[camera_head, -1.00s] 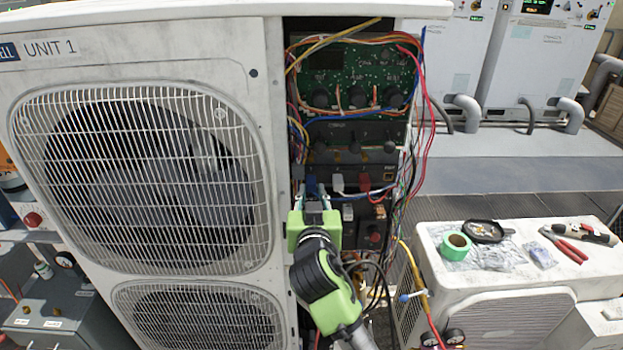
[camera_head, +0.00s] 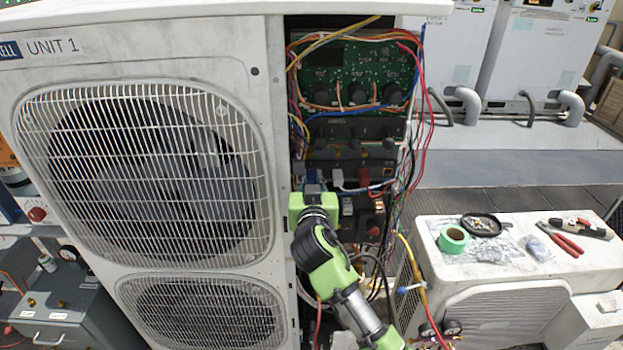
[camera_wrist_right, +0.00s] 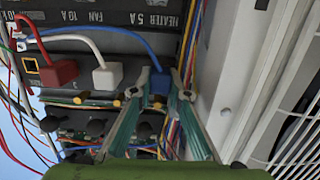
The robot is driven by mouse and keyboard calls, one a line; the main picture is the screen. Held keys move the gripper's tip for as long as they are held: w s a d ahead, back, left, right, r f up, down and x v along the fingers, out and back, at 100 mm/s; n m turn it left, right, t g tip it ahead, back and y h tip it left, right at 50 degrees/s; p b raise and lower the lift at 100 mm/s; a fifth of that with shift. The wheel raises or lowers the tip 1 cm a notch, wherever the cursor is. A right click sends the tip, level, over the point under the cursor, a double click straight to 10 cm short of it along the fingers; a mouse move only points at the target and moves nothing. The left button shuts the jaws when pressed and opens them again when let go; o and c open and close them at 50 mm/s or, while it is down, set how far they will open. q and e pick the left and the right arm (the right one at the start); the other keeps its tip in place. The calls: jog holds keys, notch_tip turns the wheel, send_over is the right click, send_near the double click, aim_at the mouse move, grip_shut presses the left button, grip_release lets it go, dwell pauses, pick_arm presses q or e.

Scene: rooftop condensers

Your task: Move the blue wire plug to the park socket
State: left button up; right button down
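The blue wire plug (camera_wrist_right: 159,82) sits in the row of sockets in the open control bay, its blue wire curving away. In the head view the plug (camera_head: 313,176) is just beyond my right gripper (camera_head: 314,188), partly hidden by it. In the right wrist view, my right gripper (camera_wrist_right: 163,86) has one fingertip on each side of the plug, with a narrow gap seeming to show beside it. An empty socket with a yellow outline (camera_wrist_right: 30,65) lies past the red plug; it may be the park socket, but its label is unreadable. My left gripper is not in view.
A white plug (camera_wrist_right: 107,76) and a red plug (camera_wrist_right: 58,72) sit in the same row. Loose red, blue and yellow wires (camera_head: 425,110) hang along the bay's right edge. A white unit (camera_head: 480,262) holding green tape and pliers stands right.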

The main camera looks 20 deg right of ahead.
aim_at(311, 183)
jog(key=shift+s+a+f, duration=0.1)
jog(key=shift+s+f, duration=0.05)
jog(key=shift+s, duration=0.05)
dwell(0.4)
jog(key=shift+s+a, duration=0.2)
jog(key=shift+s, duration=0.6)
jog(key=shift+s, duration=0.1)
jog(key=shift+v, duration=0.8)
jog(key=shift+f+v, duration=0.15)
jog(key=shift+v, duration=0.85)
jog(key=shift+f+v, duration=0.15)
jog(key=shift+v, duration=0.9)
jog(key=shift+f, duration=0.1)
